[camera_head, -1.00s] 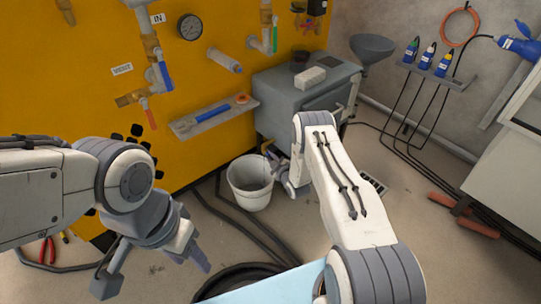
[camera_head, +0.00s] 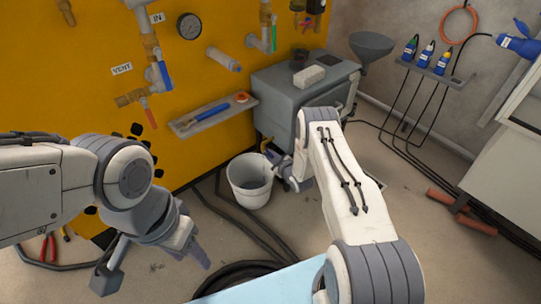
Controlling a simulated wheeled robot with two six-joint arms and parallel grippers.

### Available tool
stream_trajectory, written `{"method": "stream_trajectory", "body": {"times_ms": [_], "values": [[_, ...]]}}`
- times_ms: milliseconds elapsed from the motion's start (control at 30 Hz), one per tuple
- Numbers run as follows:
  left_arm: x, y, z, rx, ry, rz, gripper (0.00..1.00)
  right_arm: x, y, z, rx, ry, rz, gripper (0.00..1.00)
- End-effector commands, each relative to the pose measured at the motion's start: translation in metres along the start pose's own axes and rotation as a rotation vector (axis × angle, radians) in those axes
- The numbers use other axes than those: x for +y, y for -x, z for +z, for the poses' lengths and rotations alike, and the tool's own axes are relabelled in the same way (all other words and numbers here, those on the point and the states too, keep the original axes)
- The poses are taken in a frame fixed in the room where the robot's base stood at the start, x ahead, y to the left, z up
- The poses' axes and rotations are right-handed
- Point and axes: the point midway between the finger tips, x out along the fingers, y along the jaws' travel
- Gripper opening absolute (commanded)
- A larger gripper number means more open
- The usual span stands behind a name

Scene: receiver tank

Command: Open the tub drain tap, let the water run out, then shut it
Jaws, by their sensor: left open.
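The grey tub (camera_head: 285,92) stands against the yellow panel at the back. The tap's body is hidden or too small to make out. My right gripper (camera_head: 285,176) is beside the bucket's right rim, below the tub. It is partly hidden by my forearm, and its jaws are too small to read. My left gripper (camera_head: 152,266) is open and empty at the lower left, away from the tub.
A blue-handled tool lies on the wall shelf (camera_head: 213,115). A white block (camera_head: 309,75) sits on the tub. Dark hoses (camera_head: 250,228) cross the floor. Orange-red pieces (camera_head: 462,211) lie at right.

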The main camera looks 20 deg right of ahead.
Motion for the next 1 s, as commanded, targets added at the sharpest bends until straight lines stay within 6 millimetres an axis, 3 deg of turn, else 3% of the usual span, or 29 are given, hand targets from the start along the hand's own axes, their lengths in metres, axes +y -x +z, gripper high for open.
{"method": "stream_trajectory", "body": {"times_ms": [467,800,1000], "values": [[0.000,0.006,0.000,0.000,0.000,0.000,0.50,0.001,0.008,-0.001,-0.002,-0.001,0.000,0.42],[0.003,0.037,-0.002,0.000,0.000,0.000,0.50,0.002,0.072,-0.002,-0.005,-0.003,-0.001,0.42],[0.003,0.046,-0.003,0.000,0.000,0.000,0.50,0.001,0.099,-0.001,-0.003,-0.001,0.000,0.42]]}}
